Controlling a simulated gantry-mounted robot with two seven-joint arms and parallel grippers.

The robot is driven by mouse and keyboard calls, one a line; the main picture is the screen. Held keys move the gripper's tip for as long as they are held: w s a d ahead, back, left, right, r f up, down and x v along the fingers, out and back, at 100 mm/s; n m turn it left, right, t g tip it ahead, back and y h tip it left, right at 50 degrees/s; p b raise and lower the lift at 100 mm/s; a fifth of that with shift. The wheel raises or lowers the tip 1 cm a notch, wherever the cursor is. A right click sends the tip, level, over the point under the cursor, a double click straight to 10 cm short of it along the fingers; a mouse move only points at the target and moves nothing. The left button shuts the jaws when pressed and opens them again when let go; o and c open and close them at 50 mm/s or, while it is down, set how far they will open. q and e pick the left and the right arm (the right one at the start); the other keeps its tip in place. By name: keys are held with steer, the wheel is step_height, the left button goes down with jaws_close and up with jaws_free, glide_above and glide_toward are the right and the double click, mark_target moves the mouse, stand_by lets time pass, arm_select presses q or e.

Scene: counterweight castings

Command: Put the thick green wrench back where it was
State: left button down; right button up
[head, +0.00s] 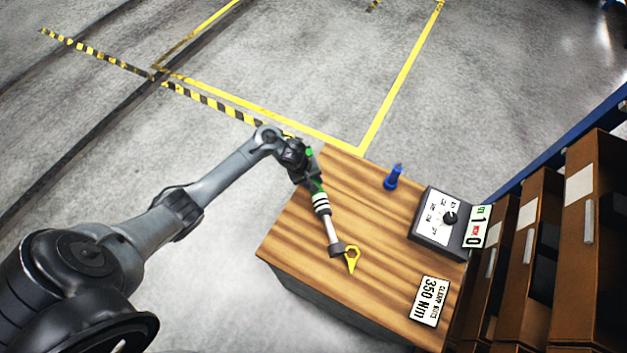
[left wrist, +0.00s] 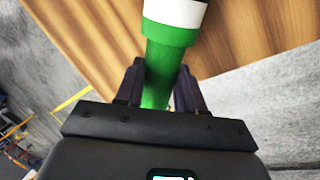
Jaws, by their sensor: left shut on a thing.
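The thick green wrench (head: 331,230) has a green handle, white and dark bands, a grey shaft and a dark head. My left gripper (head: 312,180) is shut on its green handle near the back left edge of the wooden table (head: 300,238). In the left wrist view the green handle (left wrist: 162,75) sits between the two dark fingers (left wrist: 160,88), with a white band beyond. The wrench head is beside or over a small yellow piece (head: 353,260); I cannot tell if they touch. My right gripper is not in view.
A blue object (head: 393,177) stands at the table's back. A "350 Nm" card (head: 430,301) lies at the front right. Brown bins (head: 585,240) line the right side.

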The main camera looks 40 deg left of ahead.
arm_select(q)
steer(key=shift+f+b, duration=0.3)
steer(key=shift+f, duration=1.05)
steer(key=c, duration=0.7)
jaws_free()
steer(key=shift+f, duration=0.15)
steer(key=p+v, duration=0.4)
steer(key=v, duration=0.7)
steer(key=s+d+r+m+t+y, duration=0.1)
steer(key=s+d+m, duration=0.25)
steer(key=d, duration=0.25)
steer(key=s+d+m+t+y, duration=0.1)
steer(key=s+d+m, duration=0.1)
steer(key=d+m, duration=0.3)
steer(key=s+d+r+m, duration=0.1)
steer(key=s+r+m, duration=0.1)
steer(key=s, duration=0.3)
steer(key=s+d+r+m+g, duration=0.1)
steer(key=s+d+r, duration=0.1)
steer(key=s, duration=0.3)
steer(key=s+d+r+m, duration=0.1)
steer(key=s+r+m, duration=0.1)
steer(key=s+r, duration=0.2)
steer(key=shift+s+d+r+m+g, duration=0.3)
steer(key=shift+s+d+r+m, duration=0.05)
steer(key=shift+s, duration=0.1)
